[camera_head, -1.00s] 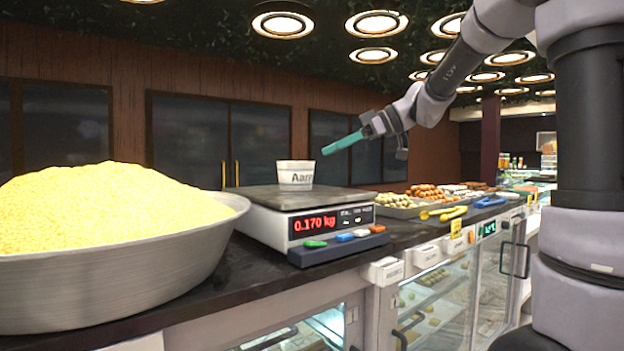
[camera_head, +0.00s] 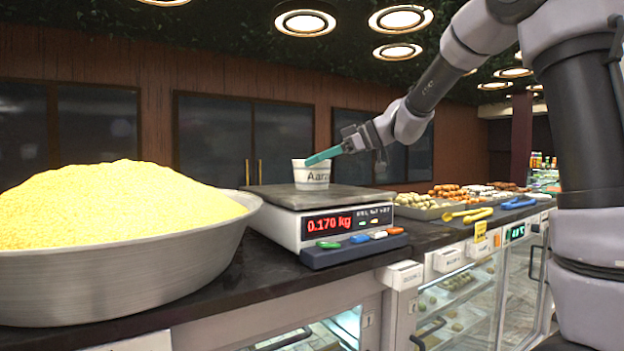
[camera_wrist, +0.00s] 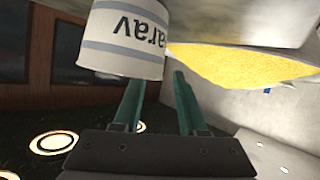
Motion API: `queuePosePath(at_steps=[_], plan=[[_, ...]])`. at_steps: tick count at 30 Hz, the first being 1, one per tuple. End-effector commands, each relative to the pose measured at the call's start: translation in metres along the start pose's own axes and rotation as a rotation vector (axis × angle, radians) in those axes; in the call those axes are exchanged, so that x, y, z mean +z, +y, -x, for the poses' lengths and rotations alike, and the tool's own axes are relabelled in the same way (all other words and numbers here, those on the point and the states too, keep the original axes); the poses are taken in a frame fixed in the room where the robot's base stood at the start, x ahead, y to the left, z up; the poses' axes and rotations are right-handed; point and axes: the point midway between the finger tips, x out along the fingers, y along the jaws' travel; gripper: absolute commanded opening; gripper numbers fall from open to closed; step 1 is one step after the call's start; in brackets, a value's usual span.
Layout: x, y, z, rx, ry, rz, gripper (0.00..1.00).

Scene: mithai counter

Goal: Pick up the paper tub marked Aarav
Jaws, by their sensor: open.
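The white paper tub (camera_head: 311,175) marked "Aarav" stands upright on the scale's flat top plate in the head view. The scale (camera_head: 331,219) shows 0.170 kg in red. My gripper (camera_head: 309,160), with green fingers, reaches in from the right at the tub's upper right rim. In the wrist view the tub (camera_wrist: 122,42) appears upside down at the upper left, with its lettering and grey bands visible. My gripper's two fingers (camera_wrist: 155,85) are apart, with a gap between them and nothing gripped. I cannot tell whether a finger touches the tub.
A large metal bowl (camera_head: 120,272) heaped with yellow grains (camera_head: 110,205) stands left of the scale; the grains also show in the wrist view (camera_wrist: 235,66). Trays of sweets (camera_head: 425,206), yellow tongs (camera_head: 468,215) and blue tongs (camera_head: 518,203) lie to the right along the dark counter.

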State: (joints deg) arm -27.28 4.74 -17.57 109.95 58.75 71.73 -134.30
Motion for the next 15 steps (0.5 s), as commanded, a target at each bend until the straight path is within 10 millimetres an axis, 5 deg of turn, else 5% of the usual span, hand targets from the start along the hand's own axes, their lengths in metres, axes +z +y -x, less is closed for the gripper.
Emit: queuePosePath(at_steps=[11,14,15], plan=[[0.0002,0.0000,-0.0132,0.000,0.000,0.000,0.41],[0.0002,-0.0001,-0.0131,0.000,0.000,0.000,0.03],[0.0002,-0.0001,-0.0131,0.000,-0.001,-0.001,0.00]])
